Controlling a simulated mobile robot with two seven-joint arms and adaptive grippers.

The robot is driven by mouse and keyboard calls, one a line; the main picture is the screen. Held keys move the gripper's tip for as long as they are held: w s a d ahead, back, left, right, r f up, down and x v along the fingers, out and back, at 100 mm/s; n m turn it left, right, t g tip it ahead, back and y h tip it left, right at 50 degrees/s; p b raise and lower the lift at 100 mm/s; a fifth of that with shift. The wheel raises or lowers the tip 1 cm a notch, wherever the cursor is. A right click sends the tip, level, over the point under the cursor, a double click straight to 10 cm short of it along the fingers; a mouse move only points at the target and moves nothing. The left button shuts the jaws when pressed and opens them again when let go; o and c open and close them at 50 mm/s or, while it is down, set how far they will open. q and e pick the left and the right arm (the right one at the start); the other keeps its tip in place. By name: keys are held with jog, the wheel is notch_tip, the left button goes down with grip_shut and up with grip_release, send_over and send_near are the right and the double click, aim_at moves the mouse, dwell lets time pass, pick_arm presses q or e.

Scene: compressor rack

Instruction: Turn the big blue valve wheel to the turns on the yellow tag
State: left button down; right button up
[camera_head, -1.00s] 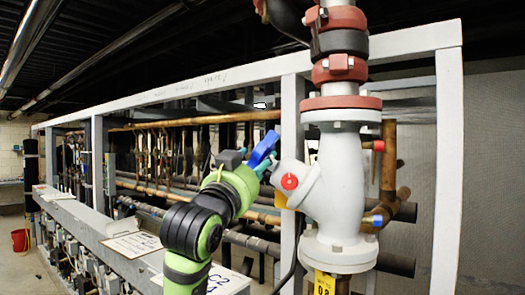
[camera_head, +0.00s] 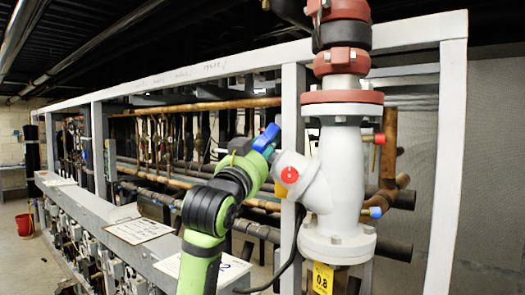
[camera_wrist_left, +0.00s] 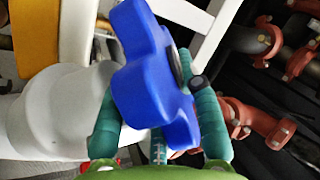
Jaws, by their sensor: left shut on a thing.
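The blue valve wheel (camera_head: 266,138) is a lobed handle at the end of the side stem of the big grey valve body (camera_head: 338,185). My left gripper (camera_head: 268,152) is at the wheel, its arm coming from below left. In the left wrist view the wheel (camera_wrist_left: 150,70) sits between the teal fingers (camera_wrist_left: 157,85), which are shut on it. The wheel hides part of the fingers. The yellow tag (camera_head: 322,279) hangs low on the valve and appears to read 0.8; its lower edge is cut off. My right gripper is not in view.
A white frame post (camera_head: 293,110) stands just behind the wheel. Copper and dark pipes run behind it. A red round cap (camera_head: 289,175) is on the valve's side branch. A grey ledge with papers (camera_head: 139,230) runs along the left. A red bucket (camera_head: 25,224) stands far left.

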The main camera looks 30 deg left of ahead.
pick_arm(q)
jog(key=shift+n+g+y, duration=0.3)
jog(key=shift+g+y, duration=0.1)
jog(key=shift+y, duration=0.1)
jog(key=n+g+y, duration=0.1)
jog(key=n+g, duration=0.1)
jog(key=g, duration=0.1)
jog(key=shift+r+y, duration=0.15)
jog(key=shift+y, duration=0.15)
jog(key=n+g, duration=0.1)
jog(key=g, duration=0.1)
jog(key=n+g+y, duration=0.1)
jog(key=g, duration=0.2)
jog(key=shift+w+y, duration=0.1)
jog(key=shift+y, duration=0.2)
jog(key=n+g, duration=0.1)
jog(key=g, duration=0.3)
jog(key=shift+d, duration=0.1)
jog(key=shift+f+n+g, duration=0.25)
jog(key=shift+n+g, duration=0.35)
jog(key=shift+g, duration=0.6)
jog(key=shift+w+f+g, duration=0.1)
jog(key=shift+f+g, duration=0.05)
jog(key=shift+g, duration=0.25)
jog(key=c, duration=0.9)
grip_release()
jog(key=shift+a, duration=0.25)
jog(key=shift+r, duration=0.2)
